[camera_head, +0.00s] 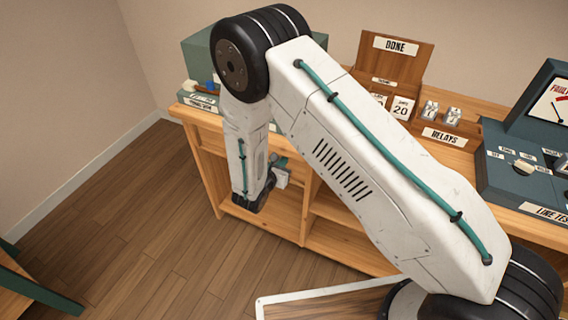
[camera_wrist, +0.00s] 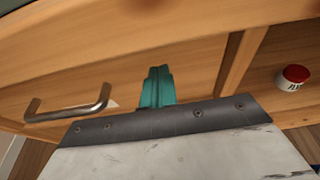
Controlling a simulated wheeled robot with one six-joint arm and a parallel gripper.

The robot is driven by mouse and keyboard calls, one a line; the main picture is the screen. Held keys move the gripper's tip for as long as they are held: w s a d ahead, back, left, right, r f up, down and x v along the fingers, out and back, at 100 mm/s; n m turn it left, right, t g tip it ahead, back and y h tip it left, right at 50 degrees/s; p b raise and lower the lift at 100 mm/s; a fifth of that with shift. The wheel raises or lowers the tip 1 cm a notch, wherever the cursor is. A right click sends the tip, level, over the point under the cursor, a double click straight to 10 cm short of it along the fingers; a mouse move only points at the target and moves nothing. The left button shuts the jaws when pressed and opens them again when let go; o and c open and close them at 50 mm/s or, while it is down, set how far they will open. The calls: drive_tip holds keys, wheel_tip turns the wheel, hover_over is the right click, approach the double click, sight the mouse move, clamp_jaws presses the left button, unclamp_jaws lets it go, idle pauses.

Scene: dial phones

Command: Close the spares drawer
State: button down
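A wooden drawer front with a curved metal handle (camera_wrist: 70,112) shows at the left of the wrist view. A small corner of a pale label shows beside the handle, with no readable text. I cannot tell how far this drawer stands out. My gripper (camera_wrist: 157,88) has its teal fingers together, with nothing seen between them. It is in front of the wood, to the right of the handle and apart from it; contact with the wood is unclear. In the head view my gripper (camera_head: 281,172) is at the bench front, partly hidden by my arm, and no drawer handle shows.
The wooden bench (camera_head: 205,170) has open shelf spaces below. A jar with a red cap (camera_wrist: 293,76) stands in a space right of an upright divider. On top are a DELAYS box (camera_head: 444,136), a DONE rack (camera_head: 395,47) and a tester (camera_head: 520,180).

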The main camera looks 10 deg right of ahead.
drive_tip(key=shift+w+r, duration=0.15)
drive_tip(key=shift+w, duration=0.15)
drive_tip(key=s+f+v, duration=0.1)
drive_tip(key=f+v, duration=0.1)
drive_tip(key=v, duration=1.2)
drive_tip(key=s+d+r+m+g+y, duration=0.2)
drive_tip(key=s+d+r+m, duration=0.6)
drive_tip(key=r, duration=0.4)
drive_tip(key=s+d+r+m+g+y, duration=0.3)
drive_tip(key=s+d+r+m+g, duration=0.2)
drive_tip(key=s+d+r+m, duration=0.3)
drive_tip(key=s+d+r+m+g+y, duration=0.2)
drive_tip(key=s+d+r+m+g, duration=0.1)
drive_tip(key=s+d+r+m, duration=0.6)
wheel_tip(320, 180, up, 7)
drive_tip(key=s+m, duration=0.1)
drive_tip(key=m, duration=0.3)
drive_tip(key=shift+r+g+y, duration=0.2)
drive_tip(key=shift+g+y, duration=0.1)
drive_tip(key=shift+y, duration=0.1)
